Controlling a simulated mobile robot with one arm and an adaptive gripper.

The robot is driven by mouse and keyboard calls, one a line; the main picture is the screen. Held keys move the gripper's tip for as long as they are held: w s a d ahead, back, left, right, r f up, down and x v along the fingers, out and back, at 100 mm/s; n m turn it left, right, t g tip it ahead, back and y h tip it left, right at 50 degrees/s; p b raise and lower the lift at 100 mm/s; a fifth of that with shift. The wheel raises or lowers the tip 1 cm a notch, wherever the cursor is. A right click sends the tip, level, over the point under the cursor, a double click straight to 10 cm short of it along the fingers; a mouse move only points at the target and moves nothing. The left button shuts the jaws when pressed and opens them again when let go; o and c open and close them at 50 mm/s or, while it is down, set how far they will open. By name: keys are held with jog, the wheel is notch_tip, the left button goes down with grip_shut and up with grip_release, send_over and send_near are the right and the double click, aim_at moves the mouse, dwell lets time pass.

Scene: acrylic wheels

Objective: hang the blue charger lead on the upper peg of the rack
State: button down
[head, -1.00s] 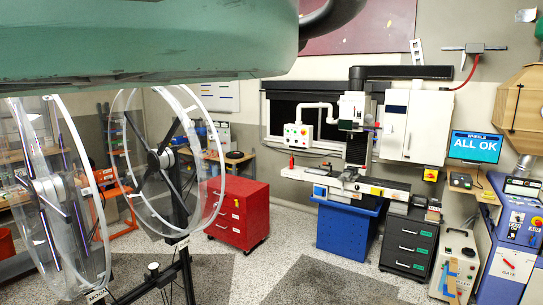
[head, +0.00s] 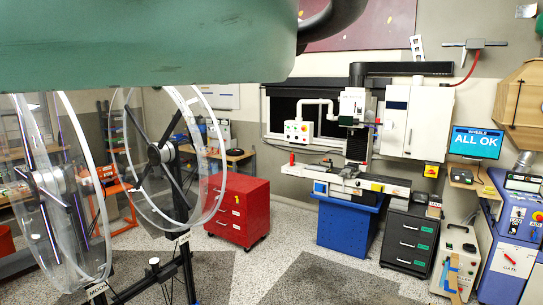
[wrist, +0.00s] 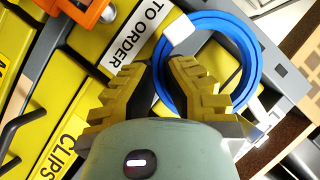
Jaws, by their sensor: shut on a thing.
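The blue charger lead (wrist: 247,52) shows in the wrist view as a round coil with a white band at its upper left and a pale end at its lower right. My gripper (wrist: 163,70) is shut on the coil's left side, which passes between the yellow ribbed fingers. The right finger covers part of the coil. A dark hooked bar (wrist: 22,122) stands out at the left of the wrist view; I cannot tell whether it is a peg of the rack. The upper peg cannot be made out for certain. The head view shows neither gripper nor lead.
Yellow bins labelled CLIPS (wrist: 62,155) and TO ORDER (wrist: 112,75) lie close behind my fingers, with an orange part (wrist: 82,14) above. In the head view, clear wheels (head: 215,150) stand at left, a red cabinet (head: 238,212) behind; the central floor is open.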

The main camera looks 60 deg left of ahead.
jog(key=c, duration=1.1)
grip_release()
jog(key=shift+o, duration=0.2)
jog(key=shift+s, duration=0.1)
jog(key=v, duration=0.7)
jog(key=shift+s+a, duration=0.15)
